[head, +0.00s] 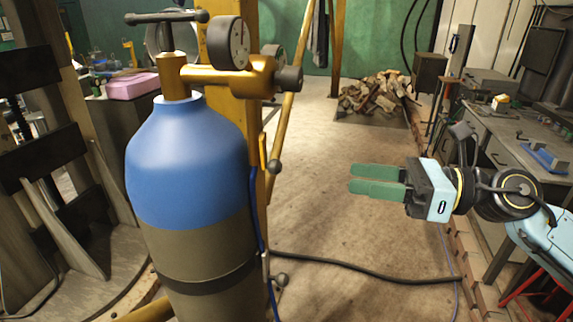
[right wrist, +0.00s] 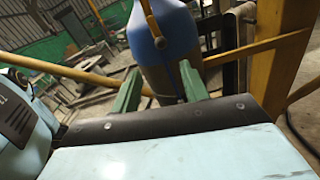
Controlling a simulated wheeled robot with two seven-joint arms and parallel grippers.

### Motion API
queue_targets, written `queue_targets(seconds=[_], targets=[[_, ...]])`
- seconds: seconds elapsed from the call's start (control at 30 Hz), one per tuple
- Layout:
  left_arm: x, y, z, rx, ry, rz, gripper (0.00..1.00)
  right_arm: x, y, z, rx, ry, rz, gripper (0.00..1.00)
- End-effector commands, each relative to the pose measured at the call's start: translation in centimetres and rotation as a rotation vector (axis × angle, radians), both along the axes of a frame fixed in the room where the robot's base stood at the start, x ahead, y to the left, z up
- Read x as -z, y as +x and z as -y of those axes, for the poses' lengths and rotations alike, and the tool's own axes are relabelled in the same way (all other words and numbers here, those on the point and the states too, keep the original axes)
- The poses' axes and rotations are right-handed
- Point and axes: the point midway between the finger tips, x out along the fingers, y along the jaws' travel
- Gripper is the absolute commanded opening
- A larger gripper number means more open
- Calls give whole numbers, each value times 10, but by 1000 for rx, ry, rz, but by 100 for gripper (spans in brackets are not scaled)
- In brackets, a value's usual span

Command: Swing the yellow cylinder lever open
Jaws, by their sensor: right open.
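The gas cylinder (head: 190,165) stands upright at the left of the head view, blue on top and grey-brown below. A slim yellow lever (head: 263,152) hangs along its right side, with a grey ball by its lower end. In the right wrist view, what seems to be this lever (right wrist: 149,12) comes down from the top edge in front of the cylinder (right wrist: 178,35). My right gripper (head: 351,178) is open and empty, its green fingers pointing left, to the right of the lever and apart from it. Both fingers also show in the right wrist view (right wrist: 160,83). My left gripper is out of view.
A brass valve with a gauge (head: 232,43) tops the cylinder, close to a yellow post (head: 222,25). A black hose (head: 370,274) lies on the floor. A workbench (head: 500,125) stands at the right. The floor between cylinder and gripper is clear.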

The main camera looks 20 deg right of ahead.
Motion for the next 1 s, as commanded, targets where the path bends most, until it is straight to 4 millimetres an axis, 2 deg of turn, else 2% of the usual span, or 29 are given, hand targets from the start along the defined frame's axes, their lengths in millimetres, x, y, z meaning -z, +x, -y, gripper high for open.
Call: queue_targets(seconds=[0.57, 1.0], targets=[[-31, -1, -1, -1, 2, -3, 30, -4, 36, -50, 4, 10, -3, 45], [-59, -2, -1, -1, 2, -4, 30, -3, 67, -97, 5, 10, -4, 45]])
